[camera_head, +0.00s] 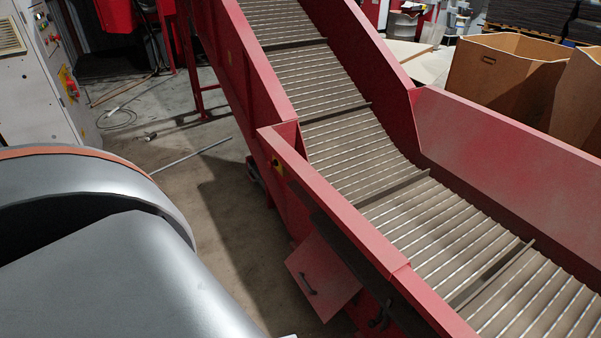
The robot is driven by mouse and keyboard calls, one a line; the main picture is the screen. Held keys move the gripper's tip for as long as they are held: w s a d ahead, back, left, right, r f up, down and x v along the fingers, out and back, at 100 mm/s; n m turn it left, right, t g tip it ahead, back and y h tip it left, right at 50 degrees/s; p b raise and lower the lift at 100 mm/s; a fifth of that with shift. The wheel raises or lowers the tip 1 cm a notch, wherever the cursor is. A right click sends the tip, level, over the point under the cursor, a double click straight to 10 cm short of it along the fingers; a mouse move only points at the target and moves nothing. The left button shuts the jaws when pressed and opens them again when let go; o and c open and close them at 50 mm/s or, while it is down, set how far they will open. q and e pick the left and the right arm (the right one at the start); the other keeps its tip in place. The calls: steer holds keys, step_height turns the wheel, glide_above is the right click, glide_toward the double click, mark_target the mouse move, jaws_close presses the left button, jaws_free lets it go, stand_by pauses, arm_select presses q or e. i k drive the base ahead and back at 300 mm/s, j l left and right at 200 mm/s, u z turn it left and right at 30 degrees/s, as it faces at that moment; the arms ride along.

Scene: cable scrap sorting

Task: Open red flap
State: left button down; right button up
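The red flap (325,279) is a small square panel low on the near side of the red conveyor (340,215). It has a dark handle (307,284) near its left edge. The flap appears angled outward from the conveyor side, but I cannot tell exactly how far it stands open. A large grey part of my own body fills the lower left. Neither of my grippers shows in this view.
A dark latch-like part (378,322) sits right of the flap. A yellow-backed switch (278,166) is on the conveyor side. Concrete floor (232,240) left of the flap is clear. Cardboard boxes (505,78) and a control cabinet (35,85) stand farther back.

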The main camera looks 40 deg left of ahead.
mark_target(324, 279)
steer(key=j+z, duration=0.35)
steer(key=j, duration=0.6)
steer(key=j+z, duration=0.1)
steer(key=j, duration=0.9)
steer(key=i, duration=0.05)
